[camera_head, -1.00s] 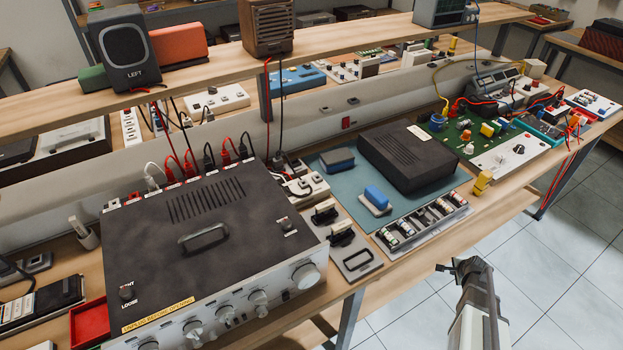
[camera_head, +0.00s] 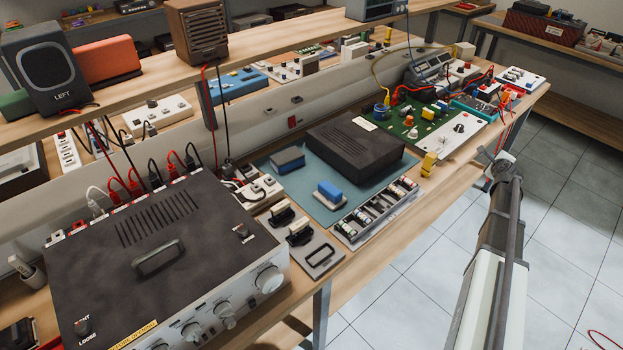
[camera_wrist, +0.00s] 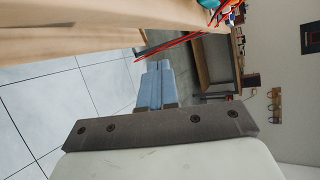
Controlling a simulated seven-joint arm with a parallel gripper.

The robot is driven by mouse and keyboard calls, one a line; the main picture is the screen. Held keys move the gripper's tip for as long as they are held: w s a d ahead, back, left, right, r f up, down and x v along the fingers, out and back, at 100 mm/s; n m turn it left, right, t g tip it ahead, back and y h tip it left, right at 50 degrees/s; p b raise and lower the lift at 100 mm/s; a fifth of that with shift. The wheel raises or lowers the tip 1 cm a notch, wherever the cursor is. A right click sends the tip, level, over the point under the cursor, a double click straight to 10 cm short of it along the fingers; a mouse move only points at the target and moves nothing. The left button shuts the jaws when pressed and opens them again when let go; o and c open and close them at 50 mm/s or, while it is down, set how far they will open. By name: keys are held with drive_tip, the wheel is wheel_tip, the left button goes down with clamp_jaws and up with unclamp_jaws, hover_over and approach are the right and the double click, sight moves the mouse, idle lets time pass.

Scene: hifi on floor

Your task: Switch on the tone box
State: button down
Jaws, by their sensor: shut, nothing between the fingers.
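No label reading "tone box" is legible, so I cannot tell for sure which unit it is. A white panel with a dark knob (camera_head: 459,129) lies beside the green circuit board (camera_head: 425,119) on the right part of the bench. A small white box with dark controls (camera_head: 521,77) sits at the bench's far right end. In the wrist view my gripper (camera_wrist: 153,66) is shut and empty, its blue-grey fingers together, pointing toward red wires near the bench edge. In the head view my arm reaches up at the right, off the bench's front edge; the fingertips are hard to make out.
Red wires (camera_head: 505,125) hang over the bench edge near my arm's end. A yellow block (camera_head: 429,163) stands at the front edge. A black box (camera_head: 360,152) rests on a teal mat (camera_head: 325,207). A large amplifier (camera_head: 150,255) fills the left. Tiled floor lies open at right.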

drive_tip(key=a+r+n+y, duration=0.1)
drive_tip(key=a+r+y, duration=0.45)
drive_tip(key=r, duration=0.95)
drive_tip(key=a+r+n+y, duration=0.2)
drive_tip(key=a+r, duration=0.6)
drive_tip(key=r, duration=0.8)
drive_tip(key=s+a+f+n+g+y, duration=0.1)
drive_tip(key=s+a+f+n+g, duration=0.1)
drive_tip(key=a, duration=1.1)
drive_tip(key=s+a+f+n+g, duration=0.1)
drive_tip(key=a+f+n+g, duration=0.15)
drive_tip(key=a, duration=1.05)
drive_tip(key=s+a+f+n+g+y, duration=0.1)
drive_tip(key=s+a+f+n+g, duration=0.15)
drive_tip(key=a, duration=1.05)
drive_tip(key=s+a+f+n+g+h, duration=0.1)
drive_tip(key=s+a+n+g+h, duration=0.1)
drive_tip(key=s+a, duration=0.9)
drive_tip(key=s+a+f+n+g+h, duration=0.1)
drive_tip(key=s+a+n, duration=0.3)
drive_tip(key=s+a, duration=0.7)
drive_tip(key=a+g+h, duration=0.1)
drive_tip(key=a, duration=0.6)
drive_tip(key=shift+s+f+g+h, duration=0.25)
drive_tip(key=shift+s+g+h, duration=0.05)
drive_tip(key=shift+h, duration=0.05)
drive_tip(key=shift+f, duration=0.1)
